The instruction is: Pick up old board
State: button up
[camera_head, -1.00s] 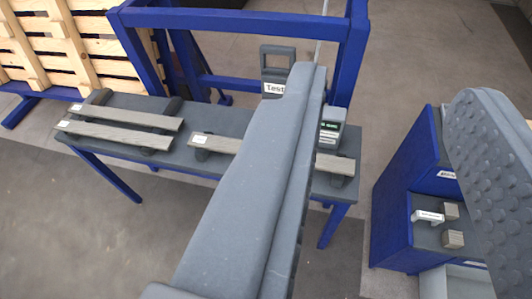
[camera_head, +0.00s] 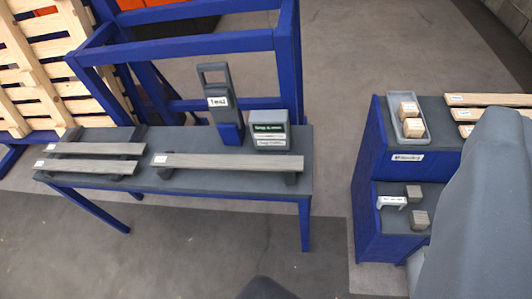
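Several weathered grey boards lie on the dark tabletop (camera_head: 205,185). The single board (camera_head: 235,162) at the right rests across dark supports, with a white tag at its left end. Two shorter-looking boards, a back one (camera_head: 98,148) and a front one (camera_head: 85,166), lie side by side at the left on dark supports. A large grey part of my gripper (camera_head: 478,215) fills the lower right, apart from all the boards. A dark tip shows at the bottom middle. I see nothing held; the fingertips are not clearly seen together.
A handheld tester (camera_head: 222,110) and a grey display box (camera_head: 270,132) stand behind the single board. A blue frame (camera_head: 180,45) rises behind the table. The blue cabinet (camera_head: 368,175) at right carries pale boards (camera_head: 490,99) and a tray (camera_head: 398,128) of wood blocks. Floor between is clear.

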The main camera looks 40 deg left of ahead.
aim_at(218, 162)
jog(key=z, duration=2.25)
jog(key=k, duration=1.1)
jog(key=u, duration=2.15)
jog(key=i, duration=1)
